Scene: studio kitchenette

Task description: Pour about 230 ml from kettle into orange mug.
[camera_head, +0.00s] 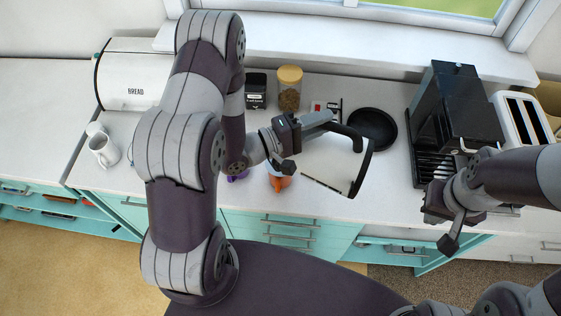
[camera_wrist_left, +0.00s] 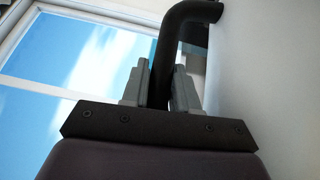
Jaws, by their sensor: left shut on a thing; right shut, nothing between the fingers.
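The kettle (camera_head: 335,163) has a white body and a black handle. My left gripper (camera_head: 322,119) is shut on the handle and holds the kettle tilted above the counter. In the left wrist view the fingers (camera_wrist_left: 160,85) close on both sides of the black handle (camera_wrist_left: 172,45), with the pale kettle body (camera_wrist_left: 260,80) to the right. The orange mug (camera_head: 280,183) is near the counter's front edge, below and left of the kettle, partly hidden. Its inside and any liquid stream cannot be made out. My right gripper (camera_head: 441,205) is shut and empty near the coffee machine; its fingertips are hard to see.
A purple mug (camera_head: 237,177) is left of the orange one, mostly hidden by my arm. A black round base (camera_head: 372,129), a jar (camera_head: 289,88) and a black canister (camera_head: 255,92) stand behind. The coffee machine (camera_head: 455,105) and toaster (camera_head: 522,115) are right; a white jug (camera_head: 103,148) is left.

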